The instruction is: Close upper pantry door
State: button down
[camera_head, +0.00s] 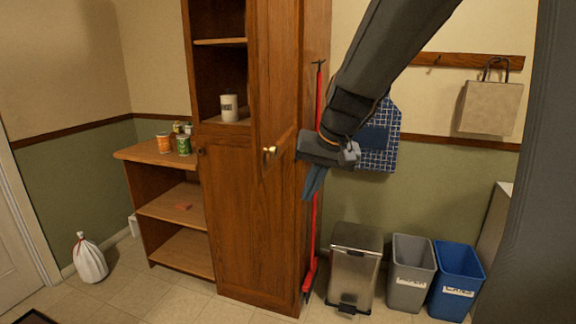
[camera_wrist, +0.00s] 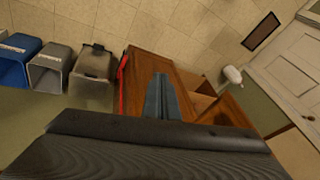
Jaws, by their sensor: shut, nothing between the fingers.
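The upper pantry door (camera_head: 277,75) stands open in the head view, swung out from the tall wooden pantry (camera_head: 232,230). Its brass knob (camera_head: 269,151) faces left. The open upper compartment shows shelves and a white canister (camera_head: 229,108). The lower pantry door is shut. My gripper (camera_head: 314,184) is to the right of the open door, near its outer face, pointing down with its fingers together and empty. I cannot tell whether it touches the door. In the wrist view my fingers (camera_wrist: 161,97) are together in front of the brown wood of the pantry (camera_wrist: 150,62).
A red-handled broom (camera_head: 317,200) stands right of the pantry. A steel bin (camera_head: 354,265), a grey bin (camera_head: 410,272) and a blue bin (camera_head: 456,278) stand along the wall. An open shelf unit (camera_head: 150,152) with cans is left. The front floor is mostly clear.

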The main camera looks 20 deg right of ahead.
jog(key=w+d+r+m+t, duration=0.1)
jog(key=w+d+r, duration=0.15)
jog(key=r, duration=0.25)
jog(key=w+d+r+t, duration=0.1)
jog(key=w+r, duration=0.3)
jog(key=r, duration=0.2)
jog(key=w+a+f+y+p, duration=0.1)
jog(key=w+a+f+p, duration=0.2)
jog(key=w+a+f, duration=0.2)
jog(key=shift+w+p+x, duration=0.3)
jog(key=shift+p+x, duration=0.05)
jog(key=shift+x, duration=1.5)
jog(key=shift+r, duration=0.15)
